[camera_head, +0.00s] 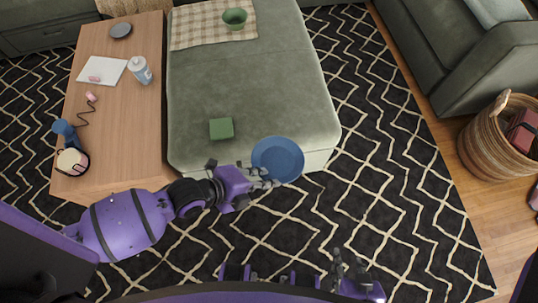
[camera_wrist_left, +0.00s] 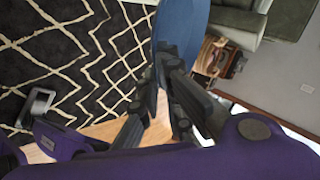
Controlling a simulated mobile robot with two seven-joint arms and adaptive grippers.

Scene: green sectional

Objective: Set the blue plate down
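The blue plate (camera_head: 278,159) is over the front right corner of the green ottoman in the head view. Its blue face also shows at the top of the left wrist view (camera_wrist_left: 181,24). My left gripper (camera_head: 263,180) is shut on the plate's near left rim; its dark fingers (camera_wrist_left: 168,70) meet the plate edge in the wrist view. I cannot tell whether the plate touches the ottoman. My right gripper (camera_head: 350,270) is low in the head view, away from the plate, and its finger opening is unclear.
The green ottoman (camera_head: 245,85) bears a green box (camera_head: 221,128), a checked cloth (camera_head: 200,25) and a green bowl (camera_head: 234,18). A wooden table (camera_head: 115,140) with a bottle (camera_head: 139,69) and small items stands left. A basket (camera_head: 485,145) stands right. Much of the ottoman top is clear.

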